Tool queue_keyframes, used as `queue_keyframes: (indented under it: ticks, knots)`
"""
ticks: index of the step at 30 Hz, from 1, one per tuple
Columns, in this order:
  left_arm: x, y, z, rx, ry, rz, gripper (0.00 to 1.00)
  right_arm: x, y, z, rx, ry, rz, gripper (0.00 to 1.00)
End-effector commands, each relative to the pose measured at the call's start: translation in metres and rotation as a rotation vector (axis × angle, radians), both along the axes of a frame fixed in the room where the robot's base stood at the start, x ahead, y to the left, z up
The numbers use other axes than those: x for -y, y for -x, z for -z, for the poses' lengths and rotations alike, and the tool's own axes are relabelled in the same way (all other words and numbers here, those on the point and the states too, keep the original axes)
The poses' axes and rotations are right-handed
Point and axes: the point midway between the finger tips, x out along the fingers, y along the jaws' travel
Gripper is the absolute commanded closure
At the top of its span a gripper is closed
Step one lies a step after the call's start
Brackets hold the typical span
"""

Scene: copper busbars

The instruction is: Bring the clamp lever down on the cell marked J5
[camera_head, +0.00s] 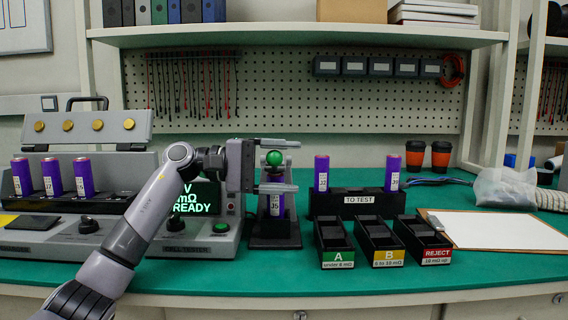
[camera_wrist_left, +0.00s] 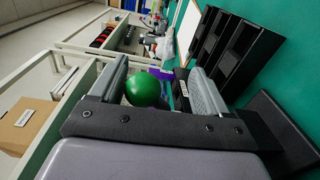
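The cell marked J5 (camera_head: 275,205) is purple and stands upright in the black clamp stand (camera_head: 275,238). The lever's green ball knob (camera_head: 274,157) sits above it. My left gripper (camera_head: 278,167) is level with the knob, one finger above it and one below in the head view. In the left wrist view, the green knob (camera_wrist_left: 142,89) lies between the two open fingers of my left gripper (camera_wrist_left: 160,85), nearer the left finger, with a clear gap to the right one. The lever's arm is mostly hidden. My right gripper is not in view.
The tester's screen (camera_head: 195,199) reads READY, partly behind my arm. The TO TEST rack (camera_head: 357,203) holds two purple cells. Bins A (camera_head: 335,258), B (camera_head: 388,258) and REJECT (camera_head: 436,256) stand right of the clamp. Several purple cells stand at left. The green mat's front is clear.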

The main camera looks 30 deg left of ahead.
Motion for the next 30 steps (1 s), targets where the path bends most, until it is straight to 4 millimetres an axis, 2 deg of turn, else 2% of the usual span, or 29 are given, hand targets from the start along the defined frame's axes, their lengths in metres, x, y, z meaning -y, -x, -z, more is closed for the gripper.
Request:
queue_keyframes:
  ticks: [8, 15, 21, 30]
  knots:
    - [-0.005, 0.004, -0.004, 0.006, 0.002, 0.001, 0.24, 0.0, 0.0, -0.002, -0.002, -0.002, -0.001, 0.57]
    - [-0.037, 0.024, -0.005, 0.003, 0.0, -0.002, 0.24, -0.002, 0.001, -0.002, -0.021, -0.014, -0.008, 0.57]
    - [-0.057, 0.036, -0.005, 0.002, 0.002, 0.0, 0.24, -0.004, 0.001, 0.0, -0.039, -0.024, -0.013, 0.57]
    - [-0.061, 0.039, -0.005, 0.004, 0.001, 0.001, 0.24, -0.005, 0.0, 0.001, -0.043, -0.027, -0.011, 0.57]
